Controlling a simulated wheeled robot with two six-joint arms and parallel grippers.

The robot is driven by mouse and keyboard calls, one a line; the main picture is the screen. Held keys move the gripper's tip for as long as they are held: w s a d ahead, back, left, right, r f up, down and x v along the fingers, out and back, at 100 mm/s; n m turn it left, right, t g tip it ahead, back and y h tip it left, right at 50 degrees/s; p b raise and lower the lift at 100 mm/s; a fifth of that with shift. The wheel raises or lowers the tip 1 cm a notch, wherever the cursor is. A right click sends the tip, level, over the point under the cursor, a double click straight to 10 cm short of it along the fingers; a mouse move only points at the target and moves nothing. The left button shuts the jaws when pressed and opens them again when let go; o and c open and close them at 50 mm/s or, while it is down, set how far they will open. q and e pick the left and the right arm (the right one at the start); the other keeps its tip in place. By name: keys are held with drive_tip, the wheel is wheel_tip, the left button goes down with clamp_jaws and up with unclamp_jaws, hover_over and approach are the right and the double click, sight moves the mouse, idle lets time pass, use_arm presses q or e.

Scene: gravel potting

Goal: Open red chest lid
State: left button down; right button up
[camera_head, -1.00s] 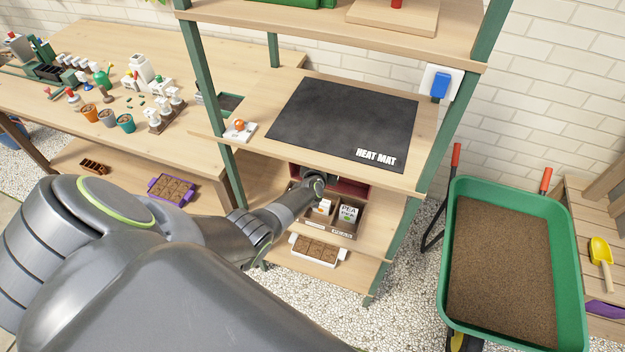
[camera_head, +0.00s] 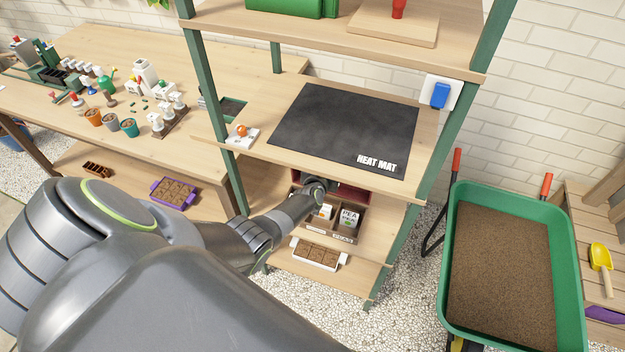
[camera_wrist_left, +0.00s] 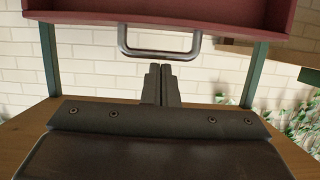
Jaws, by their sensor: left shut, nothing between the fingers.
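The red chest (camera_head: 352,193) is on the shelf under the heat mat, mostly hidden by that shelf and my arm. In the left wrist view its red, rimmed part (camera_wrist_left: 215,12) crosses the top, with a grey metal handle (camera_wrist_left: 190,52) hanging below it. I cannot tell how far the lid is open. My left gripper (camera_wrist_left: 161,68) is shut and empty, its fingertips overlapping the handle's lower bar in the picture; contact is unclear. In the head view my left arm reaches under the heat mat shelf and its fingers are hidden. My right gripper is not in view.
The heat mat (camera_head: 340,125) lies on the shelf above. A seed packet box (camera_head: 346,237) and a white-handled soil tray (camera_head: 318,254) sit close below my wrist. Green posts (camera_head: 215,110) flank the opening. A green wheelbarrow (camera_head: 568,265) stands to the right.

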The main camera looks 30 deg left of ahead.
use_arm(q)
drive_tip(key=p+v, duration=0.7)
drive_tip(key=v, duration=0.9)
drive_tip(key=shift+p, duration=0.35)
drive_tip(key=shift+w+a+r, duration=0.1)
drive_tip(key=shift+w, duration=0.05)
